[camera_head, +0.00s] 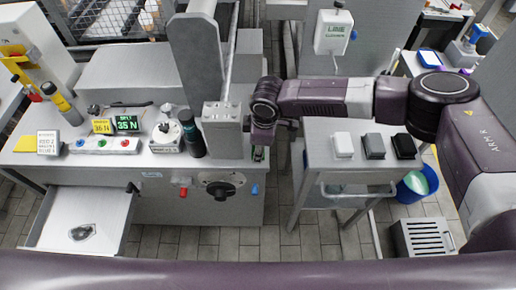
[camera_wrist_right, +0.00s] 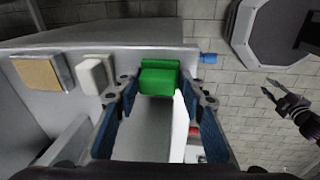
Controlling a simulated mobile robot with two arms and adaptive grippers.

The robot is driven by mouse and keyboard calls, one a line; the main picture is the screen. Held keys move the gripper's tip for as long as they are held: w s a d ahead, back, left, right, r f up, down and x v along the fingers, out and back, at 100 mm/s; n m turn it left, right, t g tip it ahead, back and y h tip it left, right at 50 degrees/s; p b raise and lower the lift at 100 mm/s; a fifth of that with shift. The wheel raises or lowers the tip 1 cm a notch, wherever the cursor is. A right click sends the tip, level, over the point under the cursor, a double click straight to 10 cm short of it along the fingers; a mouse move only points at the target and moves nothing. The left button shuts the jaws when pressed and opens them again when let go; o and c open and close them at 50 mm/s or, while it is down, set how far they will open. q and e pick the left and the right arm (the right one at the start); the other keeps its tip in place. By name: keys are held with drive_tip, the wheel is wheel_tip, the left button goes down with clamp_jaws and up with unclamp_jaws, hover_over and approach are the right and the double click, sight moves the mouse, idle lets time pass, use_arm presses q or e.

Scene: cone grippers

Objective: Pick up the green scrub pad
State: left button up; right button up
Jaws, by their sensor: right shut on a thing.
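The green scrub pad (camera_wrist_right: 158,78) is a bright green block in the right wrist view, between the fingertips of my right gripper (camera_wrist_right: 160,88). The gripper is shut on it, with one dark finger at each side. From the pictures I cannot tell whether the pad still touches the bench.
In the right wrist view a tan block (camera_wrist_right: 38,72) and a white block (camera_wrist_right: 95,75) are left of the pad. A cart (camera_head: 335,178) with white, grey and black blocks stands to the right. A blue bucket (camera_head: 414,184) is beyond it. An open drawer (camera_head: 50,222) sticks out at lower left.

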wheel_tip(320, 180, up, 20)
drive_tip(key=b, duration=0.2)
drive_tip(key=shift+b, duration=0.3)
drive_tip(key=o, duration=0.4)
drive_tip(key=shift+f, duration=0.1)
drive_tip(key=c, duration=0.4)
drive_tip(key=shift+d, duration=0.1)
